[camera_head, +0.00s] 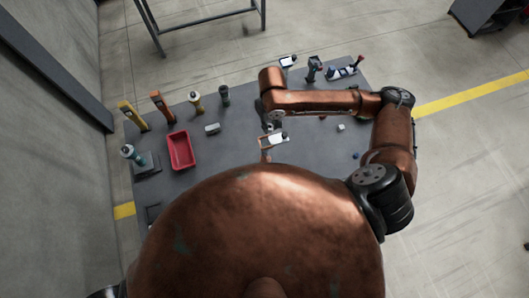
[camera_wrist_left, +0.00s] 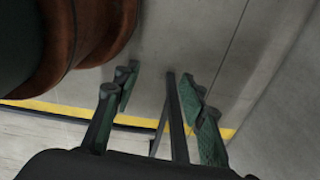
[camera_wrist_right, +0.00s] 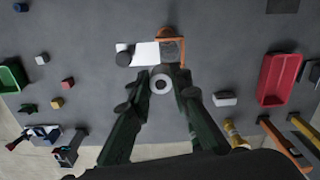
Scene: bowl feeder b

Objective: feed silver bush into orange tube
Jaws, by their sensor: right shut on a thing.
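My right gripper (camera_wrist_right: 161,80) is shut on the silver bush (camera_wrist_right: 161,84), a pale ring with a dark hole held between its fingertips. Just beyond the ring in the right wrist view is an orange part (camera_wrist_right: 171,32) curving around a grey round face, probably the orange tube. A white block (camera_wrist_right: 148,54) lies beside it. I cannot tell whether the bush touches either. In the head view the right gripper (camera_head: 267,127) is small, above the white block (camera_head: 271,140), with orange (camera_head: 266,156) below. My left gripper (camera_wrist_left: 162,82) is open and empty, over the floor.
A red tray (camera_head: 171,152) stands at the left of the dark table (camera_head: 230,158). Several upright tools line the back left edge, including an orange one (camera_head: 162,107). A grey-white block (camera_head: 212,129) and small coloured cubes lie apart. A green tray (camera_wrist_right: 10,76) is at the left in the right wrist view.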

